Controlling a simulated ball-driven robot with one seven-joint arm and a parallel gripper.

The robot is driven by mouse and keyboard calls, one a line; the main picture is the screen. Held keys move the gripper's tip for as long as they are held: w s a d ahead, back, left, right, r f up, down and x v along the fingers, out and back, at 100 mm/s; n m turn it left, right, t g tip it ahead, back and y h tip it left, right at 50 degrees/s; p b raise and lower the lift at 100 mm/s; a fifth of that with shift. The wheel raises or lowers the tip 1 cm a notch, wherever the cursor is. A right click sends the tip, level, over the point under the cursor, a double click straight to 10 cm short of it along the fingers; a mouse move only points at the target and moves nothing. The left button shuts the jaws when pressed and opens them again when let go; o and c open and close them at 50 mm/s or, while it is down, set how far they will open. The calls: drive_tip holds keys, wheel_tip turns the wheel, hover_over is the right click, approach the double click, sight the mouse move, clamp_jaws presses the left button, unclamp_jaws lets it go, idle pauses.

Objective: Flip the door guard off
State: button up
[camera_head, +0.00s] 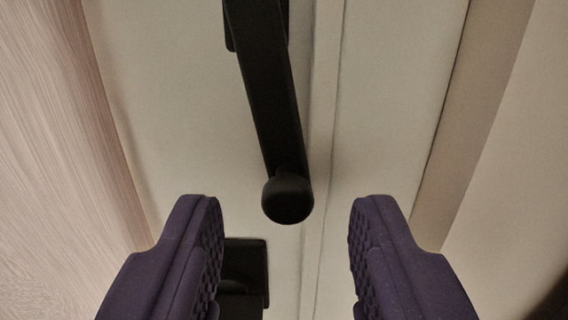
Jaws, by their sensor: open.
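The door guard is a black bar (268,90) with a round knob (288,199) at its lower end. It hangs from a dark mount at the top edge of the head camera view and slants slightly down to the right, crossing close to the pale door edge seam. A second black fitting (243,265) sits lower, partly hidden behind the left finger. My gripper (283,230) is open, with purple ridged fingers spread on both sides below the knob. Nothing is between the fingertips, and neither finger visibly touches the bar.
A pale panel (170,90) lies behind the bar, with a vertical seam and strip (322,110) to its right. A brown frame edge (470,120) runs down the right side. A wood-grained surface (50,150) fills the left.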

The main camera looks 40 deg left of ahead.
drive_tip(key=shift+w+a, duration=0.4)
drive_tip(key=shift+w, duration=0.15)
drive_tip(key=shift+c, duration=0.3)
clamp_jaws()
drive_tip(key=shift+s+a+m+p, duration=0.2)
drive_tip(key=shift+a+m+p, duration=0.1)
drive_tip(key=shift+m, duration=0.3)
drive_tip(key=shift+s+a+m+p, duration=0.15)
drive_tip(key=shift+s+m+p, duration=0.1)
drive_tip(key=shift+m, duration=0.35)
drive_tip(key=shift+o, duration=0.3)
unclamp_jaws()
